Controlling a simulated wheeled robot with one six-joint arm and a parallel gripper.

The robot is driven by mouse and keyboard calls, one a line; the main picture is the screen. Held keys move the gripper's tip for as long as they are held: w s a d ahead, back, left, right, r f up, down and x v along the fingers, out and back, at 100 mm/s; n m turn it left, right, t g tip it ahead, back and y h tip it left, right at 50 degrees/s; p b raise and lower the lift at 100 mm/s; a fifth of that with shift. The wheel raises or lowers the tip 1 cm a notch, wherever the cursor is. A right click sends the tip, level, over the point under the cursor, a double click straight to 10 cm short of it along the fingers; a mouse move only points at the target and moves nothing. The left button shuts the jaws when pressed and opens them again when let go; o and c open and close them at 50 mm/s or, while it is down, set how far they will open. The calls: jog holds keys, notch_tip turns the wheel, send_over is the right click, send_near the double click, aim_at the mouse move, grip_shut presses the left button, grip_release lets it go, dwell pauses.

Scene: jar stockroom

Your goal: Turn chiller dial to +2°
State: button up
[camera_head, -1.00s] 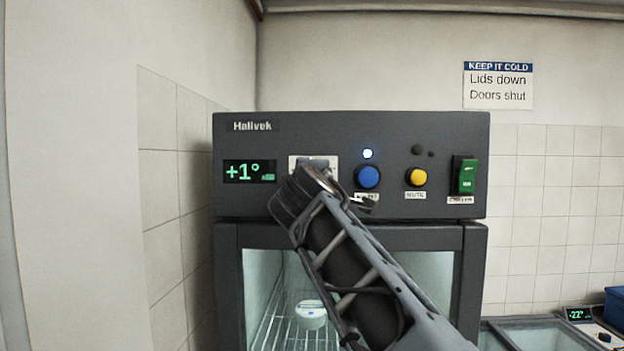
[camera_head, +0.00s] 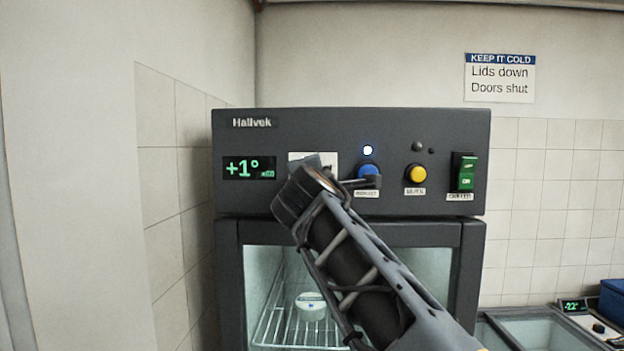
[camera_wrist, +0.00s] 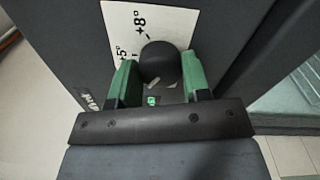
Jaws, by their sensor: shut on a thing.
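The chiller (camera_head: 340,120) is a dark grey cabinet with a control panel above a glass door. Its green display (camera_head: 249,168) reads +1°. The dial's white scale plate (camera_head: 303,158) shows just behind my wrist, which hides most of the dial in the head view. In the wrist view the dark round dial (camera_wrist: 160,62) sits between the green fingers of my gripper (camera_wrist: 157,82), which is shut on it. The scale plate (camera_wrist: 170,22) there shows +5° and +8° marks. The dial's pointer cannot be made out.
Right of the dial are a blue button (camera_head: 367,170), a yellow button (camera_head: 416,173) and a green switch (camera_head: 466,172). A white light (camera_head: 368,150) is lit above the blue button. A white tub (camera_head: 311,306) stands on the rack inside. A low freezer (camera_head: 545,328) is at lower right.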

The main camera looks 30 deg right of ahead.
jog(key=o, duration=0.9)
jog(key=shift+b+v, duration=2.5)
jog(key=shift+v, duration=4.35)
